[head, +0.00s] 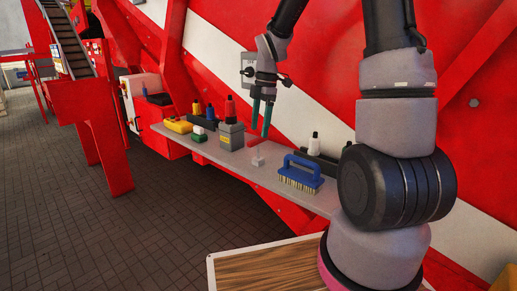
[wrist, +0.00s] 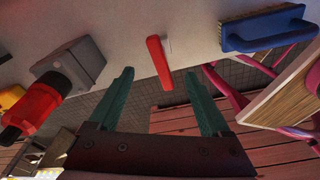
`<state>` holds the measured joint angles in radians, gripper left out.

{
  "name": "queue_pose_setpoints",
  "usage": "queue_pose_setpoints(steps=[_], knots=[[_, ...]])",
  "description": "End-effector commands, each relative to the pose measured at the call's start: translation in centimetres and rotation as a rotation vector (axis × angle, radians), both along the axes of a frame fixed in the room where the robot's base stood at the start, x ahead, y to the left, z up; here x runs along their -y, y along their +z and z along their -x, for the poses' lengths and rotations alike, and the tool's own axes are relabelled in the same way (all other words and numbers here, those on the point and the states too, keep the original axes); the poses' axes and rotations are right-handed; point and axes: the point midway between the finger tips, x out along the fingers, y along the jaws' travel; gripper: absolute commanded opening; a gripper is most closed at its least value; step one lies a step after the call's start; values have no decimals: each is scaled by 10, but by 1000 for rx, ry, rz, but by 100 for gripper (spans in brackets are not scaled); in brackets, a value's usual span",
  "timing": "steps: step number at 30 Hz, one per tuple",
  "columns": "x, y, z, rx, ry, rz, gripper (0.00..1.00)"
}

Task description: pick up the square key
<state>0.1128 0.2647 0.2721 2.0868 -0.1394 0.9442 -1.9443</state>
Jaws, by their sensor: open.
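The square key appears to be the small piece with a red bar handle (wrist: 158,62) and a pale grey part beside it, at the shelf edge in the wrist view. In the head view its red bar (head: 254,142) shows just below my fingers, above a pale block (head: 257,160). My gripper (head: 260,130) points down over the shelf, with teal fingers apart and nothing held. In the wrist view my gripper (wrist: 159,73) has one finger on each side of the red bar, with gaps; I cannot tell the height between them.
The narrow grey shelf (head: 228,161) runs along the red machine wall. A grey box with a red top (head: 231,135) stands left of the key, and a blue brush (head: 301,172) lies right of it. A white bottle (head: 314,144) stands behind the brush. A wooden-topped table (head: 265,268) is in front.

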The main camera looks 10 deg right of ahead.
Motion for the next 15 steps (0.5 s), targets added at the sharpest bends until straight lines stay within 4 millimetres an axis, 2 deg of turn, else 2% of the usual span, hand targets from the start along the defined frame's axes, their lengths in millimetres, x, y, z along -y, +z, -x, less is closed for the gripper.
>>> queue_pose_setpoints(steps=[6, 15], knots=[[-5, -36, 2, -4, 3, 0, 82], [-6, -63, 5, -4, 2, 1, 82]])
